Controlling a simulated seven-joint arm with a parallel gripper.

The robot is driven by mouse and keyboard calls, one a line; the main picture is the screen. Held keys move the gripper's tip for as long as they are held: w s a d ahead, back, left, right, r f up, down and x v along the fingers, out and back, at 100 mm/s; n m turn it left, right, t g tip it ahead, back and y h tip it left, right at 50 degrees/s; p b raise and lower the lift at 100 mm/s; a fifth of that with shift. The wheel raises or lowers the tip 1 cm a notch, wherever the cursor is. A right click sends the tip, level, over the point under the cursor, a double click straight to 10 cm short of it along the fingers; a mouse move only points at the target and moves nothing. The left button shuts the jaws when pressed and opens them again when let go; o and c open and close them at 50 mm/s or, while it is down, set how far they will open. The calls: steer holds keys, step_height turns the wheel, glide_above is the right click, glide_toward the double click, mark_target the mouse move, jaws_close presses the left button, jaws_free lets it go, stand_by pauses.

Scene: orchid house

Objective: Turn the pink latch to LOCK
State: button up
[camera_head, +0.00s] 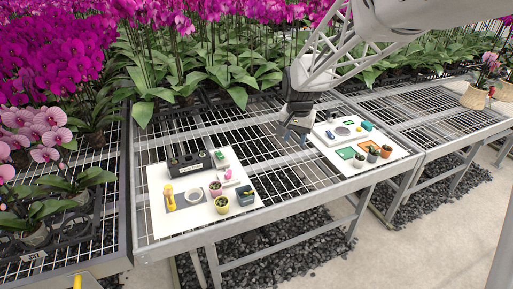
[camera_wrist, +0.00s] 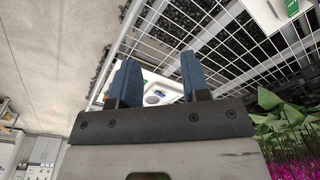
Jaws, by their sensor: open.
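A small pink piece (camera_head: 228,174), which looks like the pink latch, is on the left white board (camera_head: 168,221) on the mesh bench in the head view. It is too small to read a LOCK mark or tell which way it is turned. My gripper (camera_head: 293,136) hangs above the bench between the two white boards, to the right of the pink piece and well apart from it. In the wrist view, my gripper (camera_wrist: 160,72) has its two blue fingers spread with nothing held between them. I cannot make out the pink piece in the wrist view.
The left board also holds a black box (camera_head: 190,161), a yellow-handled piece (camera_head: 169,197) and several small pots. The right board (camera_head: 326,148) carries a scale-like device and small pots. Orchids (camera_head: 62,65) crowd the back and left. Bare mesh lies between the boards.

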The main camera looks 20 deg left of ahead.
steer(key=w+a+f, duration=0.1)
steer(key=a+f, duration=0.3)
steer(key=a, duration=0.3)
steer(key=w+a+f, duration=0.2)
steer(key=a+f, duration=0.3)
steer(key=a, duration=0.2)
glide_above(228, 172)
steer(key=shift+g, duration=0.4)
step_height(228, 172, down, 9)
steer(key=shift+f, duration=3.9)
jaws_close()
